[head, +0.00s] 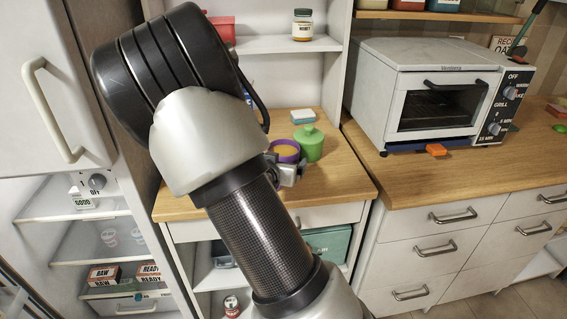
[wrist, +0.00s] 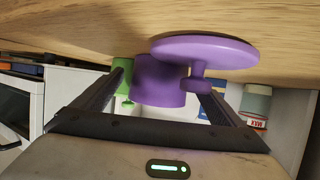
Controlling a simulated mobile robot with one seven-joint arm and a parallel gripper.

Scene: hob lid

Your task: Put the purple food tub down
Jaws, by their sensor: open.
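The purple food tub (head: 285,151) stands upright on the wooden worktop and is open at the top, with a tan-orange inside. In the wrist view, where the worktop lies along the top, the tub (wrist: 158,82) sits between the two dark fingers. My gripper (head: 288,172) is open around it at the worktop; the wrist view shows the gripper (wrist: 162,88) too. I cannot tell whether a finger touches the tub. A purple lid with a knob (wrist: 203,50) lies on the worktop beside the tub in the wrist view. My arm seems to hide it in the head view.
A green lidded tub (head: 309,143) stands close to the right of the purple tub. A white and blue block (head: 303,117) lies behind. A toaster oven (head: 440,95) stands on the right counter. The worktop's front right is bare.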

